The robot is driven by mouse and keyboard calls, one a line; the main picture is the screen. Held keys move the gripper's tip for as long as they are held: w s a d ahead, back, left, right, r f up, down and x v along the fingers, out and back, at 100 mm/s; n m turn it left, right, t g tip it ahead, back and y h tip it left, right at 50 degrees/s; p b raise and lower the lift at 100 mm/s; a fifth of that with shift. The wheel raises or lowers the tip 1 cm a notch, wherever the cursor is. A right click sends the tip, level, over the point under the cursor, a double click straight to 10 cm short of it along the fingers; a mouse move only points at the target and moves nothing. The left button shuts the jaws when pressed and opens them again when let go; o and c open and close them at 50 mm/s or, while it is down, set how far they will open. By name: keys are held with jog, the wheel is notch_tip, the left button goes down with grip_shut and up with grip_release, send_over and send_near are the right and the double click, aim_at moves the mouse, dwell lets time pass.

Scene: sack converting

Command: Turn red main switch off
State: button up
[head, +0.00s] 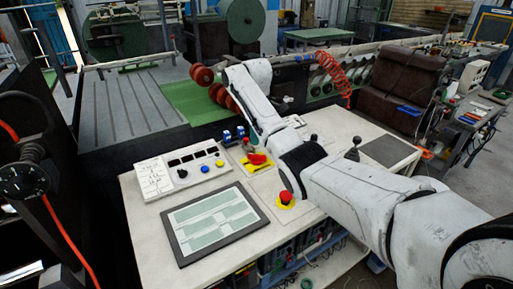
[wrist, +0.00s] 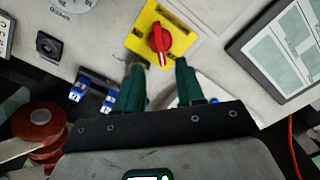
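The red main switch is a red rotary handle (wrist: 159,38) on a yellow plate (wrist: 184,42), seen in the wrist view. Its handle points roughly up and down in that picture. The fingertips are just below the handle in the wrist view, roughly one to each side. Contact with the handle cannot be seen. In the head view my gripper is hard to make out.
A tablet-like screen (head: 215,222) and a control box (head: 181,172) with blue and yellow buttons lie left. Blue connectors (wrist: 93,91) and a black joystick (head: 353,150) are also close.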

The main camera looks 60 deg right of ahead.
jog(key=shift+r, duration=1.35)
